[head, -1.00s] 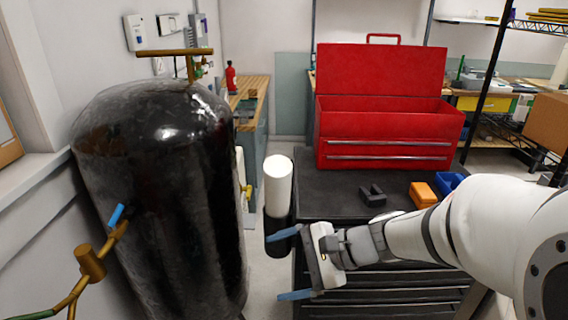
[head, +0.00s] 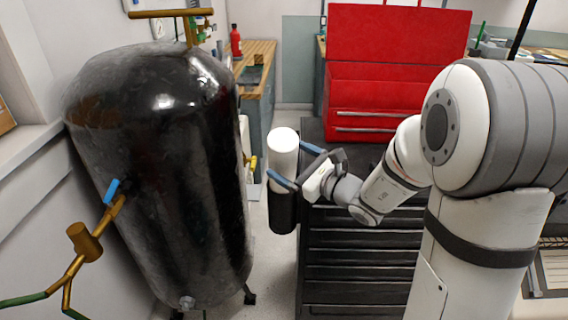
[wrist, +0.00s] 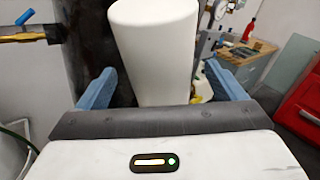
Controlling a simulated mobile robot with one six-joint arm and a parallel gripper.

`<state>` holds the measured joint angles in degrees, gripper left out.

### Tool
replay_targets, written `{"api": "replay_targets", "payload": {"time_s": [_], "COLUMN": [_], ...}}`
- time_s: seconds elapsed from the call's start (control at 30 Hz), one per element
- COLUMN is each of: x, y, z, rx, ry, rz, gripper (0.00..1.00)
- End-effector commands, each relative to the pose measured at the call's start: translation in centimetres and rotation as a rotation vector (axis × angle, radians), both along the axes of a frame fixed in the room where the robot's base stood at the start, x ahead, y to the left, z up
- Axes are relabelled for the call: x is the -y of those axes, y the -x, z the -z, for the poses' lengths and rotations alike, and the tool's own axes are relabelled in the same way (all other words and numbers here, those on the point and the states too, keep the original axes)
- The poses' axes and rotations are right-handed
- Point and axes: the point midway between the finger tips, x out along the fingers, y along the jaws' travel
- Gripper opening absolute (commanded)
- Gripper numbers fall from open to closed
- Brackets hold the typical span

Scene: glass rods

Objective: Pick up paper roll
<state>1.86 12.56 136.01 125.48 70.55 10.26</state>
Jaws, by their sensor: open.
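The white paper roll (head: 284,150) stands upright in a black cylindrical holder (head: 283,214) at the left side of the black tool cabinet. My gripper (head: 290,163) is open, with its blue fingers level with the roll. In the wrist view the roll (wrist: 156,50) rises in front of the palm, between the two fingers, with a gap visible on each side. The roll's lower end is hidden in the holder and behind the gripper.
A large black tank (head: 160,170) with brass pipes (head: 85,240) stands close on the left. The black tool cabinet (head: 350,265) is on the right with a red toolbox (head: 385,85) on top. A wooden workbench (head: 258,55) is behind.

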Motion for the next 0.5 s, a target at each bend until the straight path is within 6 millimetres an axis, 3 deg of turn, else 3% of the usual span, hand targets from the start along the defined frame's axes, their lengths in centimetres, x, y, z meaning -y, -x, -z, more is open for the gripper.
{"api": "replay_targets", "payload": {"time_s": [0.2,0.43,0.5], "x": [-1.9,-1.9,-1.9], "y": [-1.7,-1.9,-1.9], "z": [-0.1,0.0,0.0], "rx": [-0.001,0.000,0.000], "ry": [0.001,0.002,0.002], "rz": [0.000,0.003,0.003], "gripper": [0.90,0.90,0.86]}}
